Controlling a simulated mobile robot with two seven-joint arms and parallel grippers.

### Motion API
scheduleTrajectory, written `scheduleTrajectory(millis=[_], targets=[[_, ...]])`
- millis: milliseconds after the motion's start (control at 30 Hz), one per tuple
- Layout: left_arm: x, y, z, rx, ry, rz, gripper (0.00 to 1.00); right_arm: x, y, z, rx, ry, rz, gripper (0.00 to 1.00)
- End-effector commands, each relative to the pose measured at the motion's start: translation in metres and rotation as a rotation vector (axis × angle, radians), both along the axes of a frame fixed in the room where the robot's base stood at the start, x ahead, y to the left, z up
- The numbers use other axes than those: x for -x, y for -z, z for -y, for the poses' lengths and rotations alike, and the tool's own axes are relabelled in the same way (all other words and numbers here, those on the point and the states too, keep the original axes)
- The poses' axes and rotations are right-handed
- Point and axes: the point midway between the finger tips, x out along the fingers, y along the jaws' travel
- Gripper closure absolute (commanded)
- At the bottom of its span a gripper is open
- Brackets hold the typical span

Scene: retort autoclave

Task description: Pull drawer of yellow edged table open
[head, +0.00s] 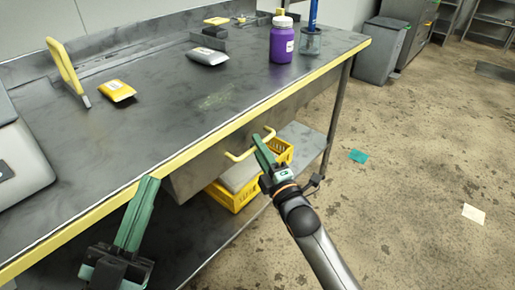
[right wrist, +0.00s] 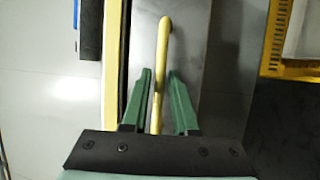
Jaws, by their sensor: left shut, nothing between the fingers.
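The grey steel table has a yellow edge (head: 190,150) along its front. Under that edge is a grey drawer (head: 205,172) with a yellow bar handle (head: 238,157); its front looks close to the table edge. My right gripper (head: 261,146) is at the handle's right part. In the right wrist view, the handle (right wrist: 163,50) runs between the green fingers of this gripper (right wrist: 159,78), which are open with a small gap on each side. My left gripper (head: 149,184) is shut and empty, in front of the table edge to the left of the drawer.
On the tabletop stand a purple bottle (head: 282,42), a cup (head: 311,43), a yellow packet (head: 117,91) and a grey pouch (head: 208,56). A yellow crate (head: 232,200) sits on the lower shelf below the drawer. The floor to the right is mostly clear.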

Motion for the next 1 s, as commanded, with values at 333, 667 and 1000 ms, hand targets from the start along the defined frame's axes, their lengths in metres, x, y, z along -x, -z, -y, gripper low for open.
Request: scheduleTrajectory(millis=[333, 667, 1000], targets=[[0.0049, -0.0069, 0.0007, 0.0, 0.007, 0.035, 1.0, -0.0052, -0.0014, -0.0026, 0.0, -0.001, 0.0, 0.73], [0.0047, -0.0068, 0.0008, 0.0, 0.007, 0.034, 1.0, -0.0051, -0.0012, -0.0024, 0.0, 0.0, 0.0, 1.0], [0.0046, -0.0066, 0.0009, 0.0, 0.007, 0.034, 1.0, -0.005, -0.0011, -0.0021, 0.0, 0.0, 0.0, 1.0]])
